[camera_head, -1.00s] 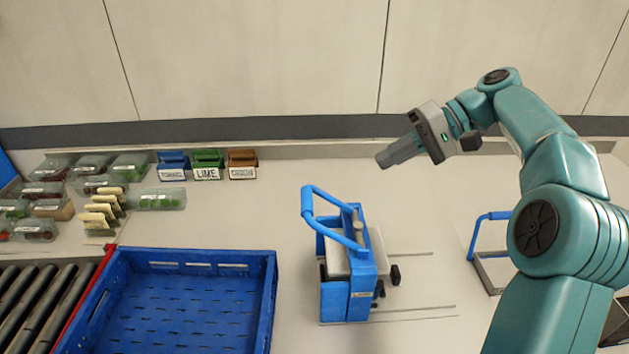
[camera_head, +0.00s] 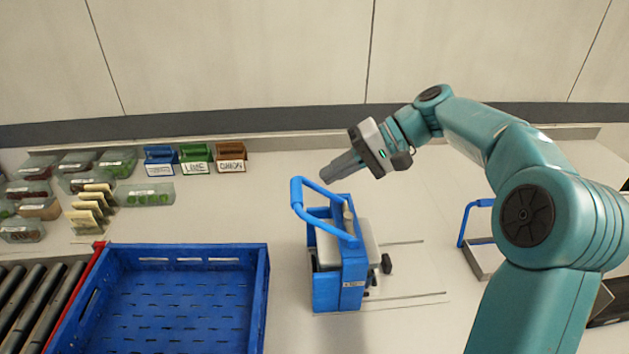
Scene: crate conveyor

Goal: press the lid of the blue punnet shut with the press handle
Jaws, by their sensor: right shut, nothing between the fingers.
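The blue press (camera_head: 352,283) stands on the table right of the crate. Its blue press handle (camera_head: 324,226) is raised, with the grip bar at the upper left. I cannot make out a blue punnet or its lid inside the press; the frame hides its inside. My right gripper (camera_head: 326,177) is shut and empty, pointing down and left. In the picture its fingertips are just right of the top of the handle; I cannot tell whether they touch it. My left gripper is not in view.
An empty blue crate (camera_head: 262,300) stands left of the press, beside a roller conveyor (camera_head: 35,310). Filled clear punnets (camera_head: 150,195) and labelled bins (camera_head: 196,158) stand at the back left. Another blue-handled device (camera_head: 480,258) is at right. The table behind the press is clear.

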